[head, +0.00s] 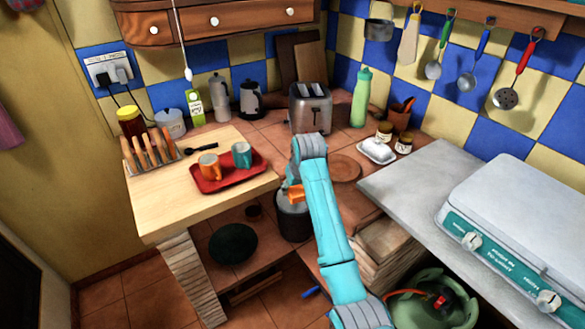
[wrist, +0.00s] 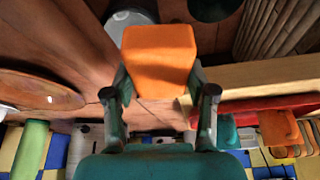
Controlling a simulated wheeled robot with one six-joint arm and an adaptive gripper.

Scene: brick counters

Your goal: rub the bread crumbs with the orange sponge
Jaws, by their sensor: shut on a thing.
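The orange sponge (wrist: 158,58) sits between the two fingers of my gripper (wrist: 157,82) in the wrist view. My gripper is shut on it. In the head view the sponge (head: 296,193) shows as a small orange patch to the left of my blue arm, near the front edge of the tiled counter. My arm hides most of the gripper there. I cannot make out any bread crumbs in either view.
A red tray (head: 229,173) with an orange cup (head: 209,167) and a teal cup (head: 242,155) is on the wooden counter (head: 165,208). A toaster (head: 310,108) stands behind my arm. A round wooden board (head: 345,168) and a white butter dish (head: 378,151) are to the right.

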